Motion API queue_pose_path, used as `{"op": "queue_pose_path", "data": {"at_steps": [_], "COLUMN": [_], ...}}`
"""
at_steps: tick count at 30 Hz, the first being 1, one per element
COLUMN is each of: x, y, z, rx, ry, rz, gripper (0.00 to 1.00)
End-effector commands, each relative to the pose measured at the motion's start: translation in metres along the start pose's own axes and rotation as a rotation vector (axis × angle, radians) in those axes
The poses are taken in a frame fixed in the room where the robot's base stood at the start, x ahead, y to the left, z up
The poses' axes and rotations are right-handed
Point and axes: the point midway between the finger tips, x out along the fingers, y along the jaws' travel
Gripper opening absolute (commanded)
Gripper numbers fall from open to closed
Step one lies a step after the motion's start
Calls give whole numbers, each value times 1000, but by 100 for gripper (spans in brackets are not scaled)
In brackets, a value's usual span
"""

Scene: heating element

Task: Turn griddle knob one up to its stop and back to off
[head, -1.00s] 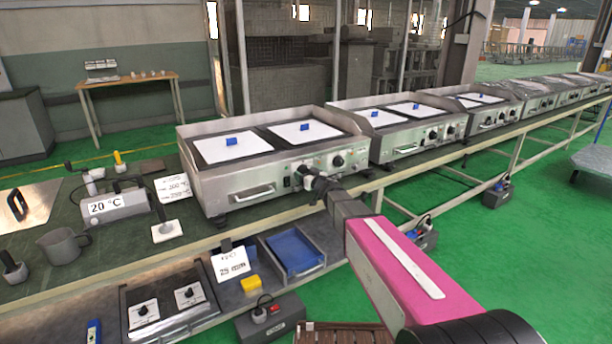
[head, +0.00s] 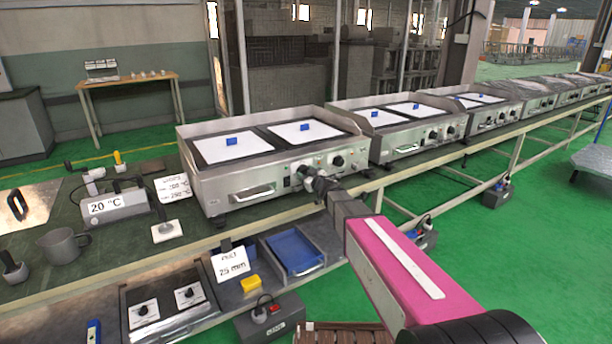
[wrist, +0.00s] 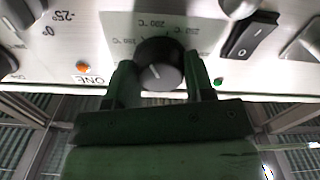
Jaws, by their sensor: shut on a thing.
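The griddle (head: 225,188) is a steel box on the bench, with knobs and a drip drawer on its front panel. My gripper (head: 312,182) is at that panel and hides part of it in the head view. In the wrist view, which shows the panel upside down, my gripper (wrist: 162,84) is shut on a round dark knob (wrist: 158,64), one finger on each side. The knob's white pointer line points down and slightly left in the picture. Temperature marks (wrist: 148,24) are printed around it. A label reading ONE (wrist: 90,78) is beside it.
A black rocker switch (wrist: 251,36) and a green lamp (wrist: 218,82) lie right of the held knob in the wrist view. An orange lamp (wrist: 82,66) is to its left. In the head view another knob (head: 338,161) is right of my gripper. More griddles (head: 395,135) continue rightward.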

Motion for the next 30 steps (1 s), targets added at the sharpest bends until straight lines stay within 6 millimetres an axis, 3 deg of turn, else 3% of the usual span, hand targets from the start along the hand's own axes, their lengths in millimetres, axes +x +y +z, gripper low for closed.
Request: {"op": "queue_pose_path", "data": {"at_steps": [30], "x": [0], "y": [2], "z": [-1], "rx": [-963], "ry": [0], "rz": [-1], "gripper": [25]}}
